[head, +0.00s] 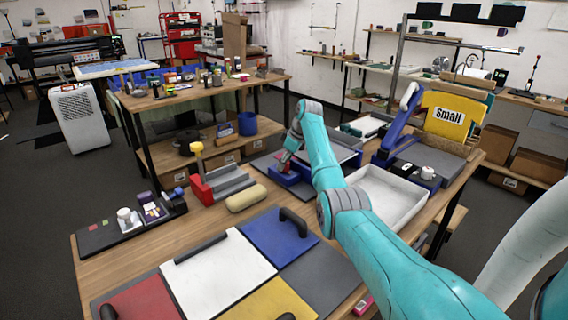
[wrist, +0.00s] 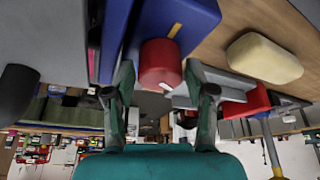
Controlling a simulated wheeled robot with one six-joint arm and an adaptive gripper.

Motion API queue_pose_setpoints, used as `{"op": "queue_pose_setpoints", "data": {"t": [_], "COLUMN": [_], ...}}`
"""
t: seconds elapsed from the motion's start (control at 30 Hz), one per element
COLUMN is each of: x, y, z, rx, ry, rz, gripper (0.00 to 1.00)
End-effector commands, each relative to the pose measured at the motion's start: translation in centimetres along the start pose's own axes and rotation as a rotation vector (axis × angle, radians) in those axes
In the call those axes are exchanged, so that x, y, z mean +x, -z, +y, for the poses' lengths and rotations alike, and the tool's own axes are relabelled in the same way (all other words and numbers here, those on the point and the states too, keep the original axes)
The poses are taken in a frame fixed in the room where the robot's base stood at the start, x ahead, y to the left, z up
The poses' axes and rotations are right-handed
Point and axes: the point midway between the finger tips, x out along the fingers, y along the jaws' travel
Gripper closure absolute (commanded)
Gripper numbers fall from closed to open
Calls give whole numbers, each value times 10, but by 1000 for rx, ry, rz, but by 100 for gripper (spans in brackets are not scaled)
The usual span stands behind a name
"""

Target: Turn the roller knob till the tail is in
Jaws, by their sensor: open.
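The roller knob (wrist: 160,66) is a short red cylinder on the end of a blue housing (wrist: 188,18) with a small yellow mark, in the wrist view. In the head view the blue housing (head: 291,184) sits at the middle of the bench, beside a grey flat bed. My gripper (wrist: 158,75) is open, with one finger on each side of the knob and narrow gaps visible. The head view shows my gripper (head: 286,163) down at the housing, with the knob mostly hidden. I cannot make out the film tail in either view.
A cream pad (head: 246,198) and a red-and-grey fixture (head: 221,184) with a yellow-topped post stand left of the housing. A white tray (head: 392,196) lies to the right. Coloured panels with a black handle (head: 293,221) cover the near bench. A yellow "Small" bin (head: 446,116) stands behind right.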

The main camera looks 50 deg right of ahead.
Motion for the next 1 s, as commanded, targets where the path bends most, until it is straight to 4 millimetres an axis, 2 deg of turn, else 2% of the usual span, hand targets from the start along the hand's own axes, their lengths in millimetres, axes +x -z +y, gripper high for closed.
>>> {"op": "queue_pose_setpoints", "data": {"t": [0.37, 0.53, 0.57, 1.0], "x": [6, 5, 5, 6], "y": [0, 0, 0, 0], "z": [0, 0, 0, -1], "rx": [0, 0, 0, 85], "ry": [1, 1, 1, -36], "rz": [-1, -1, -1, 0], "gripper": [45, 87, 89, 89]}}
